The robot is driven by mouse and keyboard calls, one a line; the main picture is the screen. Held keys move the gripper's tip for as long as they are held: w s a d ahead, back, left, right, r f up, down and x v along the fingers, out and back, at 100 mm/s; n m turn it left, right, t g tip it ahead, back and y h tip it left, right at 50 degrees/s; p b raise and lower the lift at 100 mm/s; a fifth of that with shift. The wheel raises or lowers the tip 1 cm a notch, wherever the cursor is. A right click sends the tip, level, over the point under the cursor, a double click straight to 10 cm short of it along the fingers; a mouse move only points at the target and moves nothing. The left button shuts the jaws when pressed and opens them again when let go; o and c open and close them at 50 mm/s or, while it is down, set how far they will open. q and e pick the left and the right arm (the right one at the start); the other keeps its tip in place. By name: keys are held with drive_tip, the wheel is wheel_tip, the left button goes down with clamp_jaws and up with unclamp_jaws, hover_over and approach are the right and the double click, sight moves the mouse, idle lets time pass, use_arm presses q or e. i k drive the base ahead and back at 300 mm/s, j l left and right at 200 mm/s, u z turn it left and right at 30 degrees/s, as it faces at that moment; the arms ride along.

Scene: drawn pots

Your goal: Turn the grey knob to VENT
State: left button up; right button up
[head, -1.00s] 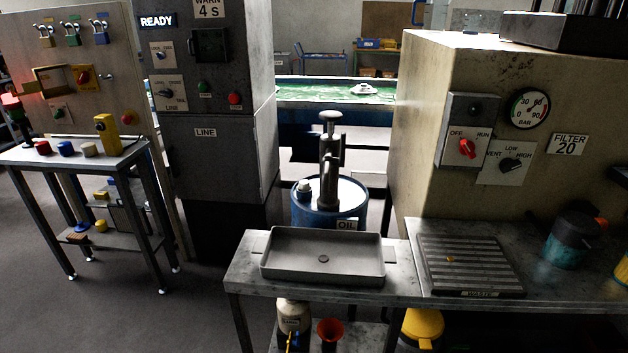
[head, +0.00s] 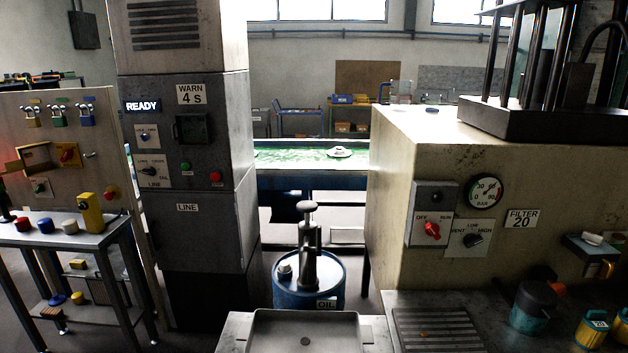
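The grey knob (head: 473,240) is dark and sits on a light plate (head: 468,239) marked VENT, LOW and HIGH, on the front of the beige cabinet (head: 395,190). VENT is at the plate's left, LOW at the top, HIGH at the right. The knob looks turned toward the HIGH side, but it is small in the picture. Neither of my grippers shows in the head view.
A red OFF/RUN knob (head: 432,230) is left of the grey knob, with a pressure gauge (head: 485,191) above. Below are a bench with a ribbed tray (head: 437,330), a teal-and-black container (head: 530,308) and a shallow grey tray (head: 262,330).

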sight(471, 241)
drive_tip(key=i+l+z, duration=0.1)
drive_tip(key=z, duration=1.1)
